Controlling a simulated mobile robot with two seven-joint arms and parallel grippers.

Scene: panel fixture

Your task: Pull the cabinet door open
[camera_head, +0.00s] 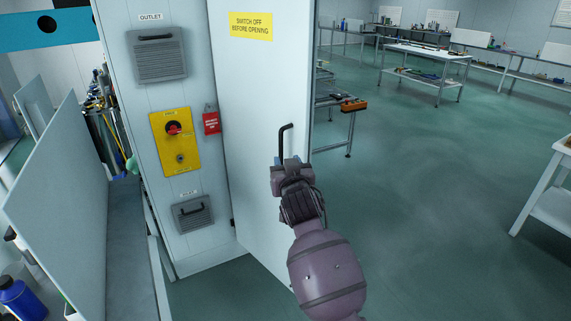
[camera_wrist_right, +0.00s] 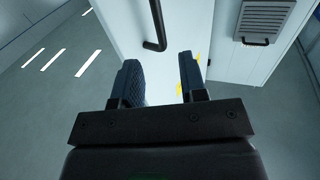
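The pale cabinet door (camera_head: 258,100) bears a yellow "switch off before opening" label (camera_head: 251,26). It stands at an angle to the panel beside it, jutting out towards me; the cabinet's inside is not visible. Its black bar handle (camera_head: 284,140) is near the door's right edge. My right gripper (camera_head: 284,163) is just below the handle in the head view. In the right wrist view the gripper (camera_wrist_right: 158,75) is open and empty, and the handle (camera_wrist_right: 156,22) appears just beyond the fingertips, lined up with the gap. My left gripper is not in view.
Left of the door, the panel carries an outlet vent (camera_head: 158,55), a yellow plate with a red switch (camera_head: 173,129), a red tag (camera_head: 211,123) and a lower vent (camera_head: 192,213). A workbench (camera_head: 345,106) stands behind the door. The floor (camera_head: 430,200) to the right is clear.

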